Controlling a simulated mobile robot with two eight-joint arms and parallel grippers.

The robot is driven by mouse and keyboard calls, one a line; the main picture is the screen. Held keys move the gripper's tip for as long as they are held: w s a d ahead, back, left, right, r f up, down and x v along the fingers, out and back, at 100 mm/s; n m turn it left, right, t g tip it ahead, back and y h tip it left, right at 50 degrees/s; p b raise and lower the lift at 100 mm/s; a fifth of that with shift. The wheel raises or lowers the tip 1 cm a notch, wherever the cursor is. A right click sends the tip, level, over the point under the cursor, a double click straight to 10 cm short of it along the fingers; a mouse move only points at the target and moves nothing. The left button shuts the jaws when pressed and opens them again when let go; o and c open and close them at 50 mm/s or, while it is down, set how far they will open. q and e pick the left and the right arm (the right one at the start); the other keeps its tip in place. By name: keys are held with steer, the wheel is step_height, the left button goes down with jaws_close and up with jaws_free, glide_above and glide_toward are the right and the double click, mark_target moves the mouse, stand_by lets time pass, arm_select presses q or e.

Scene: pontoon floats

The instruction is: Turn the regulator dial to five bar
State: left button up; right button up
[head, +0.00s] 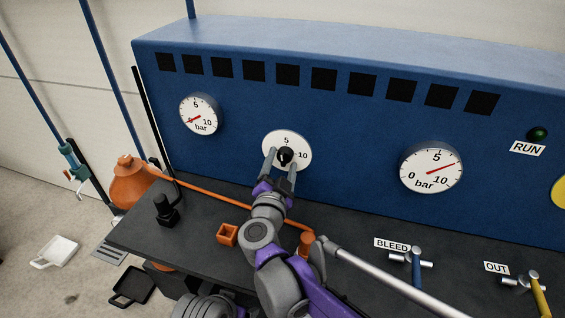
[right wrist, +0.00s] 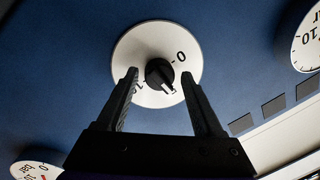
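The regulator dial is a round white plate (head: 300,143) on the blue panel, with a 5 at its top and a 10 at its right in the head view. A black knob (head: 285,156) sits at its middle. My right gripper (head: 282,163) has one finger on each side of the knob. In the right wrist view the fingers stand apart with gaps beside the knob (right wrist: 160,73). My left gripper is out of view.
The left gauge (head: 200,114) has its needle near 0. The right gauge (head: 431,168) reads between 5 and 10. On the dark bench stand an orange open box (head: 227,234), a black fitting (head: 165,209), the BLEED valve (head: 415,262) and the yellow-handled OUT valve (head: 538,292).

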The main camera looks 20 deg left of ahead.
jaws_close()
steer(key=shift+m, duration=0.5)
steer(key=shift+o, duration=1.2)
jaws_free()
steer(key=s+b, duration=0.1)
steer(key=s, duration=0.9)
steer(key=shift+s+d, duration=0.35)
steer(key=shift+d, duration=0.05)
steer(key=shift+f, duration=0.1)
